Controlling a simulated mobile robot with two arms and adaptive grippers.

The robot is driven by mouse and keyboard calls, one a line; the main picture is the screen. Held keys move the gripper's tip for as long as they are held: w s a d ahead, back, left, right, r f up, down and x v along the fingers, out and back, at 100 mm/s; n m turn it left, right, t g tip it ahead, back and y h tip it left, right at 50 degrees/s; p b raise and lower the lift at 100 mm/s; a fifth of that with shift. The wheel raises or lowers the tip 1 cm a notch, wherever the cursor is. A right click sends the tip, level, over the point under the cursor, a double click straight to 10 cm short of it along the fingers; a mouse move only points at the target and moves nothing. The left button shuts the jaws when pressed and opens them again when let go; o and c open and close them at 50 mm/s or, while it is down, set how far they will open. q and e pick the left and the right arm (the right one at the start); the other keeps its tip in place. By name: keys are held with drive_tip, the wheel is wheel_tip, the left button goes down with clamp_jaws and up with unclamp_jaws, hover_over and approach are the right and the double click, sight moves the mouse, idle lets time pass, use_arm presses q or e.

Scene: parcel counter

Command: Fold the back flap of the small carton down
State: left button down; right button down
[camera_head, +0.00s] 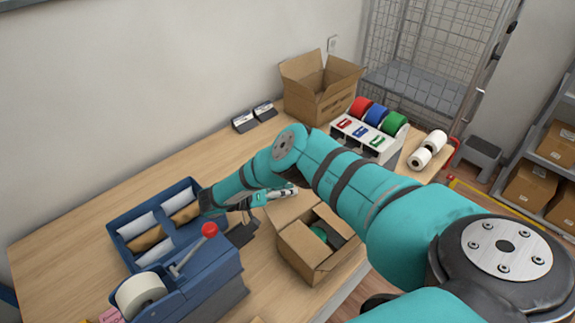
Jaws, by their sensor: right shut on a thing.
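The small carton (308,258) is a brown open box near the front edge of the counter. Something green and something dark show inside it. Its back flap (287,209) sticks out from the rim on the far side and is not folded over the opening. My right gripper (290,190) is at the outer edge of this flap, shut on it. My arm partly hides the carton's right and far sides, and the exact grip is small in view. My left gripper is not in view.
A blue tray (119,221) with packets and a blue tape dispenser (215,270) with a red-knobbed lever stand left of the carton. A large open carton (318,95), a rack of coloured tape rolls (349,130) and white rolls (420,158) stand behind. The counter's back left is clear.

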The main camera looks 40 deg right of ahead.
sight(294, 202)
drive_tip(key=shift+s+r+m+t+p, duration=0.4)
drive_tip(key=shift+r+m+p, duration=0.15)
drive_tip(key=shift+p, duration=0.65)
drive_tip(key=shift+s+m+t, duration=0.25)
drive_tip(key=shift+t, duration=0.05)
drive_tip(key=shift+s+a+r+m+t+y, duration=0.1)
drive_tip(key=shift+s+r+m+t+y, duration=0.3)
drive_tip(key=shift+s+m+t, duration=0.55)
drive_tip(key=shift+w+g, duration=0.1)
drive_tip(key=shift+g, duration=0.15)
drive_tip(key=c, duration=1.4)
unclamp_jaws()
drive_tip(key=shift+w, duration=0.25)
drive_tip(key=shift+o, duration=0.2)
drive_tip(key=shift+s+r, duration=0.1)
drive_tip(key=shift+r, duration=0.1)
wheel_tip(294, 202, up, 10)
